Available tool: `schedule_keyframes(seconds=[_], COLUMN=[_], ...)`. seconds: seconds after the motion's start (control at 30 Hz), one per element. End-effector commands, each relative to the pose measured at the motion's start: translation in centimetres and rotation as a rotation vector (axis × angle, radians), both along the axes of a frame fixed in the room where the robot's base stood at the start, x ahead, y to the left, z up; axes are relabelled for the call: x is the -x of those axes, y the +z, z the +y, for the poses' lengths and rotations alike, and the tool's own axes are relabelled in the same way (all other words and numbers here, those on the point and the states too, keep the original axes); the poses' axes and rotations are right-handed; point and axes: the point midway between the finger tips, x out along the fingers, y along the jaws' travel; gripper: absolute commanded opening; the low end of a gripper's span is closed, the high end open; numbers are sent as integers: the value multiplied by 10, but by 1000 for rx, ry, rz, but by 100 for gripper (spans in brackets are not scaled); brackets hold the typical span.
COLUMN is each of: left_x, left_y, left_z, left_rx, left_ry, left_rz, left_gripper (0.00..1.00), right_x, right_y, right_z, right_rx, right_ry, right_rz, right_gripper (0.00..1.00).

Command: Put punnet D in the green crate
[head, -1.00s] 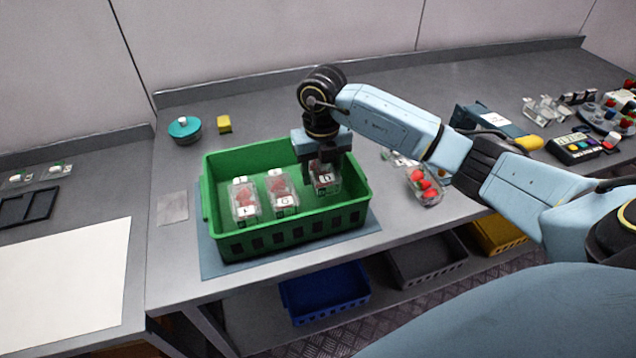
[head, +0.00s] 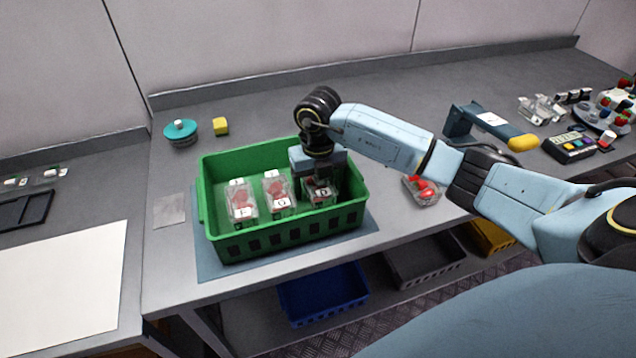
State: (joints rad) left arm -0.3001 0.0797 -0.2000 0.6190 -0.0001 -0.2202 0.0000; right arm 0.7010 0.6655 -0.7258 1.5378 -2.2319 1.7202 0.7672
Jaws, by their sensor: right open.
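The green crate (head: 282,237) stands on a blue-grey mat on the table. Punnet D (head: 320,193), clear with red berries and a white label, is inside the crate at its right end. My right gripper (head: 319,178) is over punnet D, inside the crate, pointing down. It is open, with its fingers at the punnet's sides; the fingertips are partly hidden. Two other labelled punnets, one at the left (head: 241,203) and one in the middle (head: 278,190), stand in the crate. My left gripper is not in view.
An open punnet of red berries (head: 421,190) stands on the table right of the crate. A teal round tub (head: 181,133) and a yellow block (head: 221,126) are behind the crate. A scanner-like tool (head: 490,124) and a keypad device (head: 570,147) lie at the right.

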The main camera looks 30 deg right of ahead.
Motion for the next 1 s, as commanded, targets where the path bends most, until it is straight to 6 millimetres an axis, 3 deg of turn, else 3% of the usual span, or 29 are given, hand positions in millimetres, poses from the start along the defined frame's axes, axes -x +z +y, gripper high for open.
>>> schedule_keyframes(seconds=[0.27, 0.7, 1.0], left_x=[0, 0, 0], left_y=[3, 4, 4], left_z=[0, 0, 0], left_rx=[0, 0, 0], left_ry=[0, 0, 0], left_rz=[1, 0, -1], left_gripper=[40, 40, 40], right_x=[-1, -1, 0], right_y=[13, 102, 123], right_z=[0, 0, 0], right_rx=[0, 1, 0], right_ry=[1, 0, 0], right_rz=[-2, -3, 0], right_gripper=[75, 75, 75])
